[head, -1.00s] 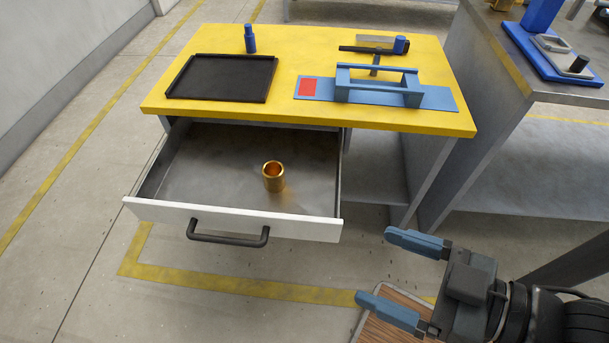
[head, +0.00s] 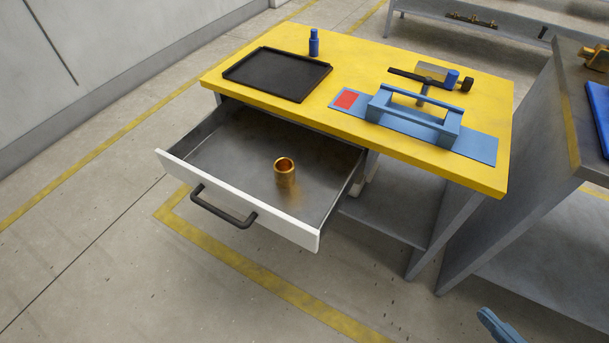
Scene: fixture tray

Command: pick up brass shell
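The brass shell (head: 285,174) is a short, hollow, gold-coloured cylinder. It stands upright inside the open drawer (head: 219,150), toward the drawer's right side. Only one blue fingertip of my gripper (head: 497,326) shows, at the bottom right edge of the head view. It is well apart from the shell, to the right of and below the drawer in the picture. The other finger is out of view, so its opening cannot be told.
The drawer has a white front and a dark handle (head: 223,207). Above it, the yellow tabletop (head: 345,60) bears a black tray (head: 277,101), a blue bottle-like piece (head: 314,43) and a blue fixture (head: 415,115). A grey bench (head: 560,110) stands right. Floor in front is clear.

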